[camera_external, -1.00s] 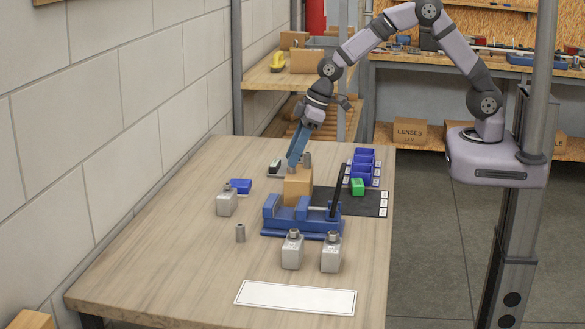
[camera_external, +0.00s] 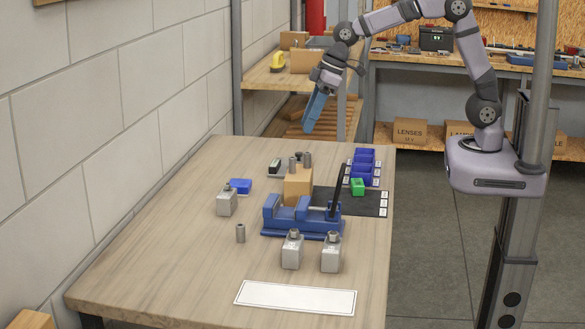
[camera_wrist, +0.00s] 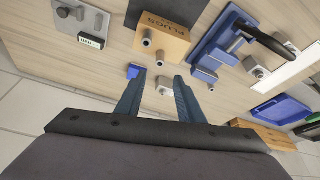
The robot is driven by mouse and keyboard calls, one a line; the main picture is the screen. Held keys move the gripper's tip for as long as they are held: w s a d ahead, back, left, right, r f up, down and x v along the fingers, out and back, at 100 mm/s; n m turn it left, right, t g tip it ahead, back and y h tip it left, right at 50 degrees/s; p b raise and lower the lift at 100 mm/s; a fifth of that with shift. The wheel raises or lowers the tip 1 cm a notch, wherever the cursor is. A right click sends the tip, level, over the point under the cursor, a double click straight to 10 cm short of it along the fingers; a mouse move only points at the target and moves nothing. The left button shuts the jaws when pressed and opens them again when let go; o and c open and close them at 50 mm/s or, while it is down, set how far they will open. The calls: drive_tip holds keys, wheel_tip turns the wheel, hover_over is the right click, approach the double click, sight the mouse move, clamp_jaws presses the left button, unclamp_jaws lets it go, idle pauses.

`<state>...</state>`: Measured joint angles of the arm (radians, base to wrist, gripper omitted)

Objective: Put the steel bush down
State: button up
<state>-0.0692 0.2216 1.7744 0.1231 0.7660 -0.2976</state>
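A steel bush (camera_external: 292,165) stands upright at the top of the tan block (camera_external: 298,188), beside another grey bush (camera_external: 307,160). In the wrist view the tan block (camera_wrist: 168,30) carries upside-down lettering, and grey bushes (camera_wrist: 147,38) show on it. My gripper (camera_external: 309,130) hangs above and behind the block, clear of it. In the wrist view my gripper (camera_wrist: 160,78) has its two blue fingers apart, with nothing held between them.
A blue vise (camera_external: 290,219) stands in front of the block. Grey metal blocks (camera_external: 291,252) with bushes on top stand in front and at the left. Blue bins (camera_external: 364,158) and a green piece (camera_external: 357,187) are at the right. The left front of the table is clear.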

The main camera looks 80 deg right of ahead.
drive_tip(key=s+d+f+m+g, duration=0.1)
drive_tip(key=s+d+f, duration=0.1)
drive_tip(key=s, duration=0.6)
drive_tip(key=s+d+f+m+g, duration=0.1)
drive_tip(key=s+f, duration=0.4)
drive_tip(key=s, duration=0.4)
drive_tip(key=s+d+f+m+g+h, duration=0.1)
drive_tip(key=s+f, duration=0.3)
drive_tip(key=s, duration=0.5)
drive_tip(key=shift+d+f+g, duration=0.2)
drive_tip(key=shift+d+g, duration=0.4)
drive_tip(key=shift+d, duration=0.2)
